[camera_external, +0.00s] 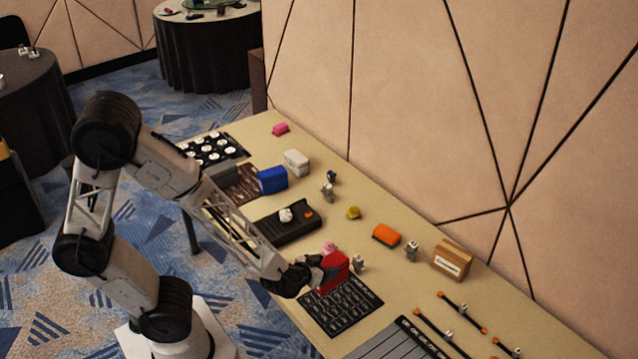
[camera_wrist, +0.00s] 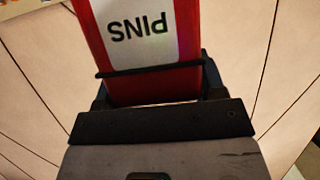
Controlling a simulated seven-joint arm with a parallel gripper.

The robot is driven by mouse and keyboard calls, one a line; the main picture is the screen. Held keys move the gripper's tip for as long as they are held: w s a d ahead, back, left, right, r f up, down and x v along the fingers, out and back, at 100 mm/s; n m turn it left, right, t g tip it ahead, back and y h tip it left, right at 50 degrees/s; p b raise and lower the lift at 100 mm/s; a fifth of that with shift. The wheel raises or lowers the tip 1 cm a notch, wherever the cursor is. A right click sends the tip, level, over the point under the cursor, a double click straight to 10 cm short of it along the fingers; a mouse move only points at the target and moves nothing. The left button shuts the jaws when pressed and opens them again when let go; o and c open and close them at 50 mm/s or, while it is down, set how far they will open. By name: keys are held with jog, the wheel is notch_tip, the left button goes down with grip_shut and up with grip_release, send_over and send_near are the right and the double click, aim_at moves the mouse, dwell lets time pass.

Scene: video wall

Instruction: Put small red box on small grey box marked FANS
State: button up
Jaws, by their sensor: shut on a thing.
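My gripper (camera_external: 318,271) is shut on a red box (camera_external: 334,268). In the wrist view, the red box (camera_wrist: 150,85) fills the space between the fingers, and its white label reads PINS, upside down. The box is tilted, over or near the far edge of a black gridded mat; I cannot tell how high it is. A pale grey-white box (camera_external: 296,160) stands farther back on the table, beside a blue box. No FANS lettering is readable on either.
The black mat (camera_external: 345,309) lies below my gripper. A black device (camera_external: 285,228), the blue box (camera_external: 272,180), an orange box (camera_external: 386,235) and a brown carton (camera_external: 452,260) stand around on the table. Small figures and a yellow lump (camera_external: 353,213) sit between. The wall borders the table's far side.

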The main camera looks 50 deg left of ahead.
jog(key=shift+w+a+r, duration=0.1)
jog(key=shift+w+a, duration=0.3)
jog(key=shift+a, duration=0.25)
jog(key=w+a+r+n+g+y, duration=0.1)
jog(key=w+a+n+y, duration=0.15)
jog(key=a, duration=0.75)
jog(key=w+a+r+n+g+y, duration=0.1)
jog(key=w+a+n+g+y, duration=0.2)
jog(key=a, duration=0.7)
jog(key=w+a+r+n+y, duration=0.1)
jog(key=a+n+y, duration=0.25)
jog(key=a, duration=0.75)
jog(key=s+a+n+g+y, duration=0.1)
jog(key=s+a, duration=0.4)
jog(key=a, duration=0.5)
jog(key=s+a+r+n+g+y, duration=0.1)
jog(key=s+a+n+g, duration=0.3)
jog(key=a, duration=0.7)
jog(key=s+a+r+n+g+y, duration=0.1)
jog(key=s+a+n+g, duration=0.2)
jog(key=a, duration=0.7)
jog(key=s+g, duration=0.1)
jog(key=s, duration=0.1)
jog(key=shift+s+a, duration=0.3)
jog(key=shift+s, duration=0.1)
jog(key=shift+w+a, duration=0.1)
